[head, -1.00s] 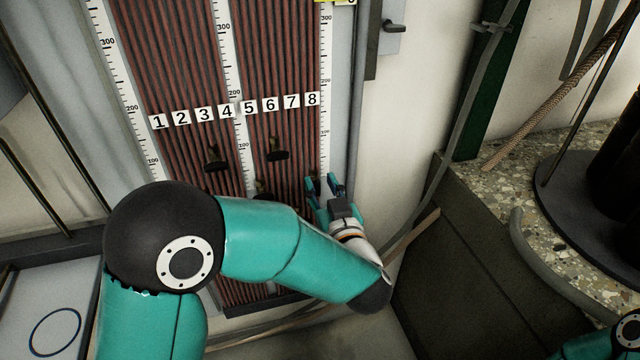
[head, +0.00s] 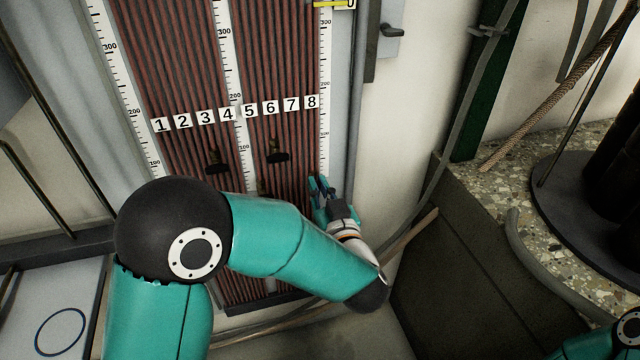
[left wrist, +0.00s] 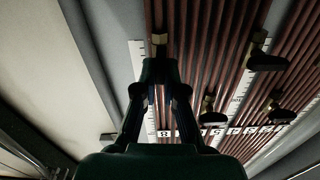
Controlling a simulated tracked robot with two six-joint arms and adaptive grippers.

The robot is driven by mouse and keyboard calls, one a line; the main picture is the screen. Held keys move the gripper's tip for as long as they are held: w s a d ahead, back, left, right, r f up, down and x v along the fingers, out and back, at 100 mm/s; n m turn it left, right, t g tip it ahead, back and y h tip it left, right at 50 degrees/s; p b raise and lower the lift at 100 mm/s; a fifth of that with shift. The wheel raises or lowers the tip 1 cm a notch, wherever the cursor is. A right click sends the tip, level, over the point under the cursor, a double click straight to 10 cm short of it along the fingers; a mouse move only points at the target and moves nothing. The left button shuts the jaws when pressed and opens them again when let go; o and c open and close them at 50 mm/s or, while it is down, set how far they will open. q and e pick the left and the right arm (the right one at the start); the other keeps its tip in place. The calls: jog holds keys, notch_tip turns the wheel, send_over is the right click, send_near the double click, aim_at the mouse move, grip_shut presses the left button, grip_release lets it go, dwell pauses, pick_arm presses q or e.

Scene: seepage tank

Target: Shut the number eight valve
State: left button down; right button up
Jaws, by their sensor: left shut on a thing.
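The number 8 label (head: 311,102) is the rightmost in the row on the tube board. My left gripper (head: 321,187) is below it, at the board's right edge. In the left wrist view its fingers (left wrist: 160,72) are shut together at the brass body of a valve (left wrist: 159,43), in line with the 8 label (left wrist: 165,133). The valve's handle is hidden between the fingers, so I cannot tell its angle. My right gripper is out of view.
Other black valve handles stick out from the board, at the left (head: 216,163) and in the middle (head: 278,153). They also show in the left wrist view (left wrist: 265,58). A grey pipe (head: 357,120) runs beside the board. A dark bench side (head: 450,270) stands at right.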

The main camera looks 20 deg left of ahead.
pick_arm(q)
jog(key=m+p, duration=0.2)
jog(key=p, duration=0.1)
jog(key=m+p, duration=0.2)
jog(key=m, duration=0.1)
jog(key=d+m+p, duration=0.1)
jog(key=m+p, duration=0.1)
jog(key=p, duration=0.1)
jog(key=shift+w+m+p, duration=0.2)
jog(key=shift+m+p, duration=0.1)
jog(key=shift+p, duration=0.05)
jog(key=m+p, duration=0.2)
jog(key=m, duration=0.1)
jog(key=f+m+p, duration=0.1)
jog(key=m+p, duration=0.1)
jog(key=m, duration=0.2)
jog(key=m+p, duration=0.3)
jog(key=shift+d+f+m, duration=0.15)
jog(key=shift+f+m, duration=0.1)
jog(key=shift+m, duration=0.15)
jog(key=shift+f, duration=0.15)
dwell(0.8)
jog(key=c, duration=1.3)
grip_release()
jog(key=shift+o, duration=0.2)
